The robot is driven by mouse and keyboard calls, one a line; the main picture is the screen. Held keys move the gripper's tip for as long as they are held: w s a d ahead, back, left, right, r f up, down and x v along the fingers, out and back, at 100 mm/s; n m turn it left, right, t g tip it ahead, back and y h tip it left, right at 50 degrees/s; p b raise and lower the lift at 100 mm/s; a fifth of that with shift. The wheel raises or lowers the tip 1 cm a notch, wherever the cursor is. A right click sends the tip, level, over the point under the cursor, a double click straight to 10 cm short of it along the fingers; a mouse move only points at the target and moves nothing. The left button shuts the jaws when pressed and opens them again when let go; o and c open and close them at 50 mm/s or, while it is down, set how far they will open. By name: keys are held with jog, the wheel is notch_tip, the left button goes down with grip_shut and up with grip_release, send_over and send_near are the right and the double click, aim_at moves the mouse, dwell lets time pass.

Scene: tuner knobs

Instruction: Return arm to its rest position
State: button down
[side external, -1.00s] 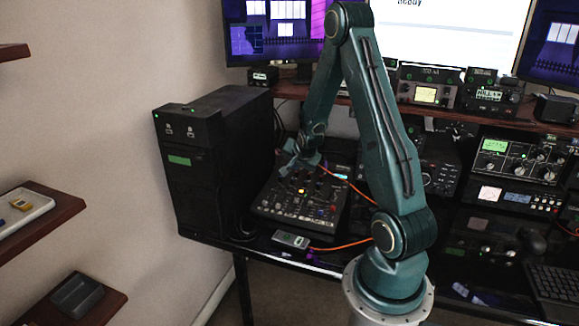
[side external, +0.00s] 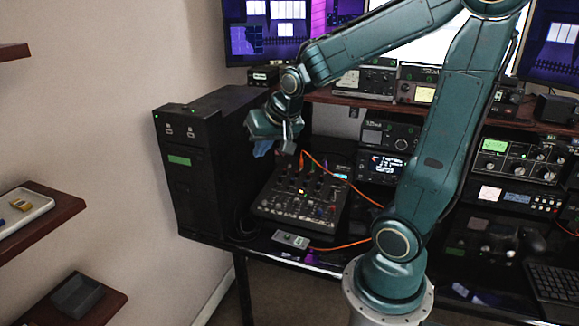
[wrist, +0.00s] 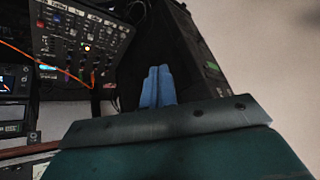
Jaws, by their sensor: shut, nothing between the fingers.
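My gripper (side external: 268,148) is at the end of my raised green arm, above the desk, in front of the black tower case and up and left of the mixer. In the wrist view its two blue fingers (wrist: 157,87) lie side by side, shut, with nothing between them. The black mixer panel (side external: 302,195) with several knobs and lit buttons lies on the desk, apart from the gripper. The mixer also shows in the wrist view (wrist: 82,38) at the upper left.
A black tower case (side external: 205,165) stands at the left, close to my gripper. Radio units (side external: 388,135) stand on and under a wooden shelf behind. An orange cable (side external: 340,180) runs from the mixer. A small grey device (side external: 291,239) lies at the desk's front edge.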

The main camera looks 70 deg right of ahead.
jog(key=s+a+r+n+y, duration=0.2)
jog(key=s+a+r+n, duration=0.2)
jog(key=s+a+n, duration=0.4)
jog(key=s+a, duration=0.4)
jog(key=s, duration=0.1)
jog(key=shift+s+a+g+y, duration=0.25)
jog(key=shift+s+g+y, duration=0.05)
jog(key=shift+s+y, duration=0.1)
jog(key=c, duration=2.1)
grip_release()
jog(key=shift+r, duration=0.1)
jog(key=o, duration=0.7)
jog(key=shift+w, duration=0.2)
jog(key=o, duration=0.8)
jog(key=shift+w+d, duration=0.4)
jog(key=shift+w, duration=0.1)
jog(key=shift+c, duration=0.2)
jog(key=o, duration=0.6)
jog(key=shift+w+d+g, duration=0.5)
jog(key=shift+w+d, duration=0.25)
jog(key=shift+w, duration=0.1)
jog(key=shift+o, duration=0.2)
jog(key=w+d+f+g, duration=0.2)
jog(key=w+d+f, duration=0.2)
jog(key=d, duration=0.5)
jog(key=w+d+f+g, duration=0.2)
jog(key=w+d+f, duration=0.2)
jog(key=d+f, duration=0.3)
jog(key=shift+d+g, duration=0.3)
jog(key=shift+d, duration=0.65)
